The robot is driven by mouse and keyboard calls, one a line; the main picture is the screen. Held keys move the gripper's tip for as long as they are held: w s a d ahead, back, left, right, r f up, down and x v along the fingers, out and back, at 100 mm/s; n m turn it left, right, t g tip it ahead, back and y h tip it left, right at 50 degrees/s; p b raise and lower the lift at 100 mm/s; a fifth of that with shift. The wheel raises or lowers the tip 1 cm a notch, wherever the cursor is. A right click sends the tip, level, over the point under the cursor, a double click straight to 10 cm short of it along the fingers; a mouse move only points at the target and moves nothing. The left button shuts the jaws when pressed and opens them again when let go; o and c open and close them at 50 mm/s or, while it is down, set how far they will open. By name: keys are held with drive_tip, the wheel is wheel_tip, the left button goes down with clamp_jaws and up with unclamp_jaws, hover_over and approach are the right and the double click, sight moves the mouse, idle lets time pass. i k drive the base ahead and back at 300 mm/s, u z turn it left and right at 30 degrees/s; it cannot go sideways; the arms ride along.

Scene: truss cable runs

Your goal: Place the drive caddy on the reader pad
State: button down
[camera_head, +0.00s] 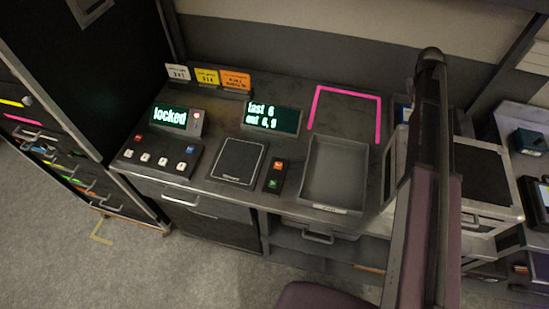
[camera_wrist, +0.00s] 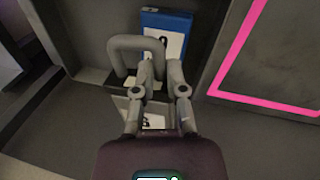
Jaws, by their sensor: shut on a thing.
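In the wrist view my gripper (camera_wrist: 160,72) is shut at a grey loop handle (camera_wrist: 122,45). I take the handle to be part of the drive caddy, but the fingers hide where it joins. A blue block with a white label (camera_wrist: 168,38) stands just beyond the fingertips. The label is partly covered. In the head view the dark square pad with a pale outline (camera_head: 238,160), which looks like the reader pad, lies bare on the bench. My arm hides my gripper and the held thing there.
A screen reading "locked" (camera_head: 177,118) and a second screen (camera_head: 271,117) stand behind the pad. A button box (camera_head: 276,175) and a shallow grey tray (camera_head: 335,170) lie to its right. Pink tape (camera_head: 346,91) marks the bench behind the tray. A switch panel (camera_head: 160,157) is left.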

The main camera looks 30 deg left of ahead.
sight(238, 160)
drive_tip(key=u, duration=0.95)
drive_tip(key=k, duration=0.55)
drive_tip(key=u, duration=0.1)
